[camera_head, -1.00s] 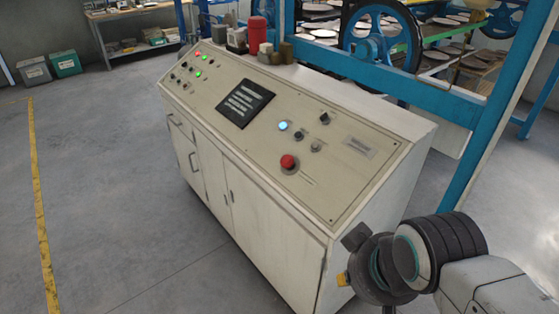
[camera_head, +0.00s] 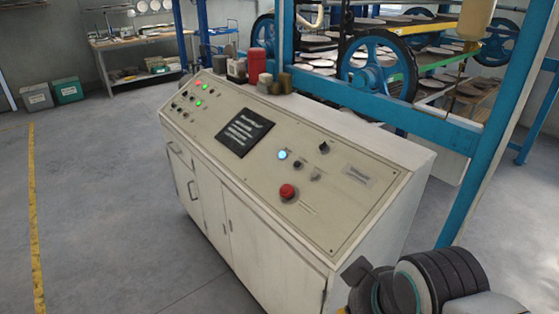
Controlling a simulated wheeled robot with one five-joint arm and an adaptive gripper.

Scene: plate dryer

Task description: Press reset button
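The cream control console (camera_head: 247,187) stands in the middle of the view with a sloped panel on top. On the panel are a blue lit button (camera_head: 283,155), a red mushroom button (camera_head: 287,191), a black knob (camera_head: 323,147) and a small grey button or switch (camera_head: 298,164). Labels are too small to read, so I cannot tell which is the reset button. My arm shows at the lower right, with my gripper (camera_head: 356,284) partly cut off by the bottom edge. It is beside the console's near right corner, apart from the buttons. Its fingers cannot be made out clearly.
A dark screen (camera_head: 244,138) and several lit indicators lie left on the panel. Small blocks and a red cylinder (camera_head: 256,66) stand on the console's back edge. A blue frame (camera_head: 500,130) with wheels and plate racks rises behind. The floor at left (camera_head: 100,220) is clear.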

